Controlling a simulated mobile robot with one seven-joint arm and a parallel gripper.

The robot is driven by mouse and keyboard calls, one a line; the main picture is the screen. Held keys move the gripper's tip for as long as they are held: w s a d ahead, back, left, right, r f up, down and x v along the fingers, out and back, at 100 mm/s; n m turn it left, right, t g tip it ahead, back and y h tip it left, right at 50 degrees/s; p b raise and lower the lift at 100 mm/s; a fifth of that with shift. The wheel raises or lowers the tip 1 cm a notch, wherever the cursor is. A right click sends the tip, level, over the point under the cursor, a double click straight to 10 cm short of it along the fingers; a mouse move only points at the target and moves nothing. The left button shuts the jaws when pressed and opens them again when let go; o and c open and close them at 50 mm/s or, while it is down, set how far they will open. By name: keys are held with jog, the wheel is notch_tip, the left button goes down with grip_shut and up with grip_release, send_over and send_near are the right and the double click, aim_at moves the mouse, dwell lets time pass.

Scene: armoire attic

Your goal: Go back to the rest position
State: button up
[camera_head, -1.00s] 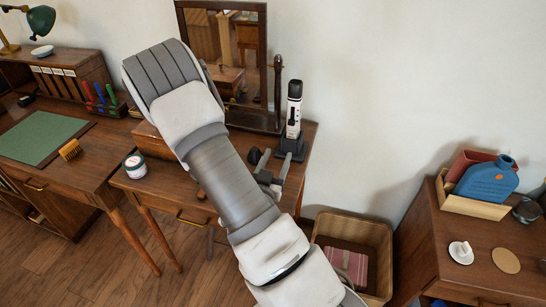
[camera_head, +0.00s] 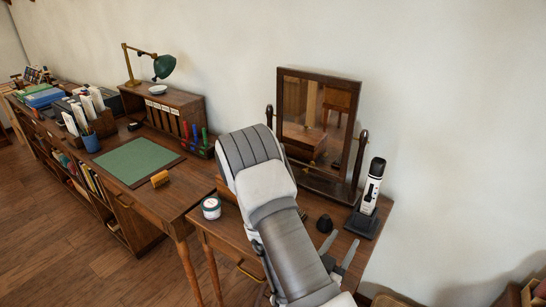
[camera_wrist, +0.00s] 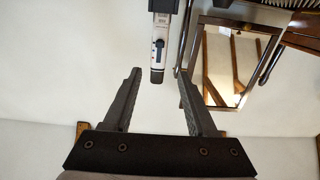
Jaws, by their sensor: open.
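My gripper (camera_wrist: 158,100) is open and empty in the wrist view, its two dark fingers spread apart. In the head view my gripper (camera_head: 340,258) shows at the lower right of my arm, over the right part of the dressing table (camera_head: 231,240). A white and black hair clipper (camera_head: 371,188) stands upright in its dark stand (camera_head: 361,224) on the table's right end. In the wrist view the clipper (camera_wrist: 159,45) appears upside down beyond the fingertips, apart from them. My arm hides part of the tabletop.
A framed mirror (camera_head: 318,125) stands behind my arm. A lidded jar (camera_head: 211,208) sits left of it, and a small black object (camera_head: 325,223) lies right. White wall fills the right.

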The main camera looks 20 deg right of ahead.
jog(key=w+a+r+m+g+y+p, duration=0.1)
jog(key=w+a+r+g+y+p, duration=0.15)
jog(key=w+a+y, duration=0.4)
jog(key=a+r+n+y, duration=0.3)
jog(key=a+r+y, duration=0.4)
jog(key=r, duration=0.4)
jog(key=s+a+r+n+y+p, duration=0.1)
jog(key=s+a+r+n+p, duration=0.1)
jog(key=s+a+r+n, duration=0.4)
jog(key=s+d+r+g, duration=0.1)
jog(key=s+r, duration=0.3)
jog(key=s, duration=0.3)
jog(key=s+d+r+n+g+p, duration=0.1)
jog(key=s+d+r+g, duration=0.1)
jog(key=s+r, duration=0.2)
jog(key=s, duration=0.3)
jog(key=shift+s+d+n+h, duration=0.2)
jog(key=shift+n+h, duration=0.1)
jog(key=shift+h, duration=0.05)
